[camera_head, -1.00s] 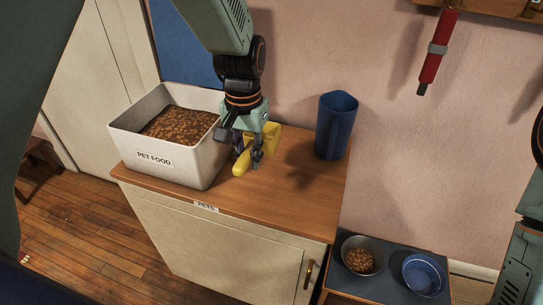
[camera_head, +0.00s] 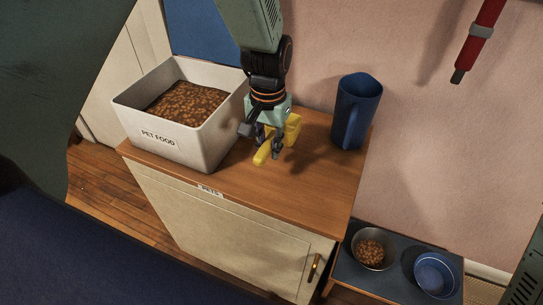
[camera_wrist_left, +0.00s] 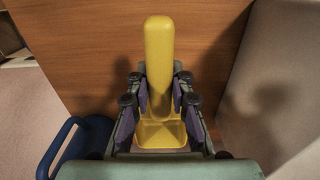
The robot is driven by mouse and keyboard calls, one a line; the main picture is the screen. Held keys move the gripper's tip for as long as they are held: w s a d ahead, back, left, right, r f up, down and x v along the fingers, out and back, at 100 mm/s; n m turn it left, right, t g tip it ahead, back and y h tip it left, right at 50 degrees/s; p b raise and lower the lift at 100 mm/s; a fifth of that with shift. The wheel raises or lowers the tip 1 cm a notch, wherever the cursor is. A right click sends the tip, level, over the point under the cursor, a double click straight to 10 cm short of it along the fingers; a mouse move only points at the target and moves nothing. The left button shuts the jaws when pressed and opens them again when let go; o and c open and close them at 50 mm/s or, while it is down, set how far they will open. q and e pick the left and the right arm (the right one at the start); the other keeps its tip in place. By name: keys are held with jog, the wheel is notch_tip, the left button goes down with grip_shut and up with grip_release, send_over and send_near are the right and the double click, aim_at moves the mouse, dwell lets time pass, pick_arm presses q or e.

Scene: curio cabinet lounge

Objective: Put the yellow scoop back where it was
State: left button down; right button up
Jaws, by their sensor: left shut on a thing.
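The yellow scoop (camera_head: 263,156) is in my left gripper (camera_head: 267,148), over the cabinet top just right of the white pet food bin (camera_head: 214,134). In the left wrist view, the scoop's handle (camera_wrist_left: 159,55) points to the top of the picture, and the fingers of my left gripper (camera_wrist_left: 160,98) close on it from both sides. The scoop's bowl (camera_wrist_left: 162,133) is below the fingers. I cannot tell whether the scoop touches the wood. My right gripper is not in view.
A blue pitcher (camera_head: 357,112) stands at the right back of the wooden cabinet top (camera_head: 318,178). Lower right, a metal bowl of kibble (camera_head: 373,249) and an empty blue bowl (camera_head: 436,274) sit on a dark mat. A red-handled tool (camera_head: 480,35) hangs on the wall.

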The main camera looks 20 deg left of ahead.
pick_arm(q)
jog(key=shift+s+a+f, duration=0.2)
jog(key=shift+a+f, duration=0.05)
jog(key=shift+f, duration=0.35)
jog(key=shift+s+f+b, duration=0.2)
jog(key=shift+f+b, duration=0.2)
jog(key=shift+f, duration=0.65)
jog(key=shift+w+d+f, duration=0.15)
jog(key=shift+d+f, duration=0.05)
jog(key=shift+f, duration=0.15)
jog(key=shift+w+f, duration=0.1)
jog(key=shift+w, duration=0.15)
jog(key=shift+s+a, duration=0.15)
jog(key=shift+s, duration=0.15)
jog(key=c, duration=1.5)
grip_release()
jog(key=o, duration=0.3)
jog(key=shift+w+f, duration=0.15)
jog(key=shift+w, duration=0.1)
jog(key=shift+s, duration=0.1)
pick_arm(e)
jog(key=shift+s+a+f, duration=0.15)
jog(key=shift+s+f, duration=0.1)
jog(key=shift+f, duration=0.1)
pick_arm(q)
jog(key=shift+s+r, duration=0.1)
jog(key=shift+r, duration=0.1)
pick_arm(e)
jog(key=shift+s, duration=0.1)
